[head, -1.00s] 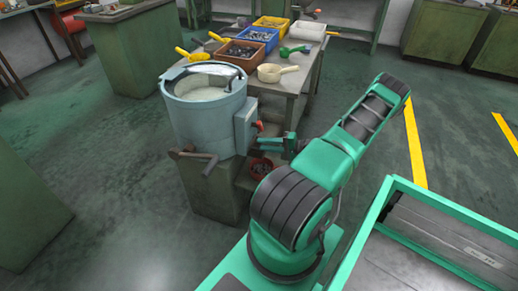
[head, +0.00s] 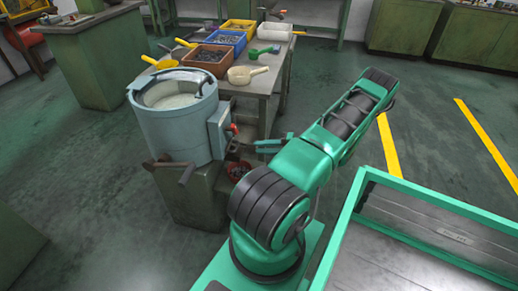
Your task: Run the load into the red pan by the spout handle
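The red pan (head: 238,171) stands low beside the drum's pedestal, partly hidden by it, with dark contents. A large blue-grey drum (head: 178,128) with a bent metal top bar holds pale contents and stands on a green pedestal. A rusty brown lever (head: 169,167) sticks out low on its front left. Red parts (head: 234,128) show beside a grey box on its right side; I cannot tell which part is the spout handle. My gripper (head: 262,146) points left, right of the drum and apart from it, above and right of the pan. Its finger opening is too small to judge.
A work table (head: 262,100) behind the drum carries yellow, blue and brown bins (head: 212,58), a cream scoop (head: 246,74) and a green scoop. A green-framed tray (head: 345,220) fills the lower right. Floor left of the drum is clear.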

